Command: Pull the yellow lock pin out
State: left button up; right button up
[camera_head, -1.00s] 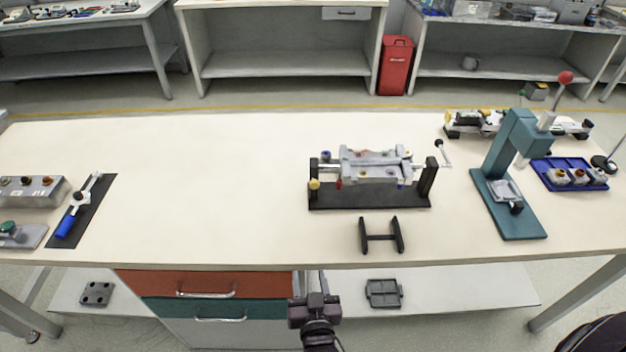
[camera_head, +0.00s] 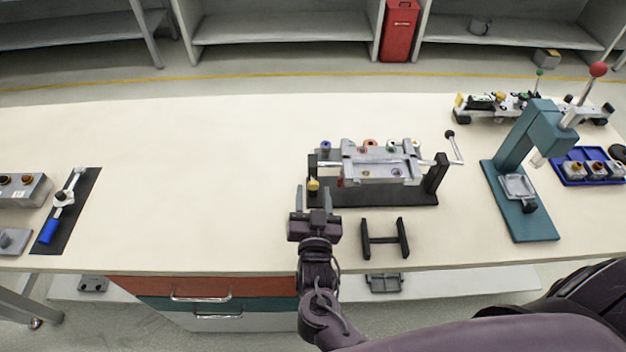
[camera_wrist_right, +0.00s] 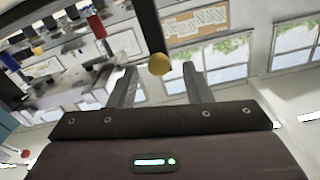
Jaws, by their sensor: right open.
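The yellow lock pin (camera_head: 313,184) shows as a small yellow knob at the lower left of the fixture, on its black left upright. The fixture (camera_head: 380,165) is a grey block held between two black uprights on a black base. My right gripper (camera_head: 313,194) is open, with its fingers pointing toward the fixture just in front of the pin. In the right wrist view the yellow knob (camera_wrist_right: 159,64) appears between the two open fingers (camera_wrist_right: 160,85), near their tips; I cannot tell whether they touch it. My left gripper is not in view.
A black stand (camera_head: 385,240) lies right of my right gripper. A teal press (camera_head: 522,185) and a blue tray (camera_head: 590,168) stand at the right. A blue-handled tool (camera_head: 60,210) lies on a dark mat at the left. The table's left middle is clear.

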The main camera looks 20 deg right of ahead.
aim_at(313, 188)
jog(key=x, duration=0.2)
jog(key=shift+w+d, duration=0.1)
jog(key=shift+w, duration=0.15)
jog(key=shift+w+d+f, duration=0.1)
jog(key=shift+w, duration=0.35)
grip_shut()
grip_release()
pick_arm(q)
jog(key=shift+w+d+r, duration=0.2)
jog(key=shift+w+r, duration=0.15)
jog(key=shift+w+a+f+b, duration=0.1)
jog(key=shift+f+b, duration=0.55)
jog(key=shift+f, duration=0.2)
pick_arm(e)
jog(key=v, duration=0.8)
